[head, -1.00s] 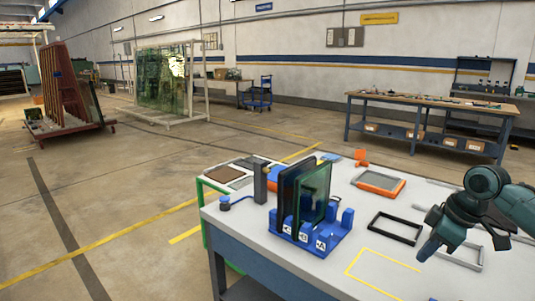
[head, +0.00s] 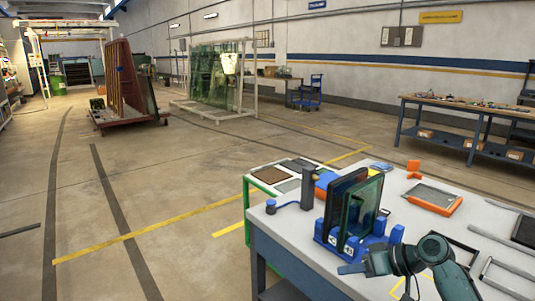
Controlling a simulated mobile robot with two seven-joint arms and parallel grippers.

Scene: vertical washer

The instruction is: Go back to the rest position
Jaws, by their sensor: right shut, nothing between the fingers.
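My right gripper (head: 350,268) shows at the bottom right in the head view, its fingers shut and empty. It points left over the front of the white worktable (head: 290,232), in front of the blue rack (head: 322,232). I cannot tell whether it touches the table or the rack. The rack holds a dark upright panel (head: 338,198) and a greenish glass pane (head: 366,205). The arm hides the rack's lower right part. My left gripper is not in view.
An orange-framed tray (head: 433,199) and a dark rectangular frame (head: 447,244) lie right of the rack. A black post (head: 308,188) stands behind it at left. Open floor (head: 180,210) with yellow lines lies left of the table. A workbench (head: 465,115) stands farther back.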

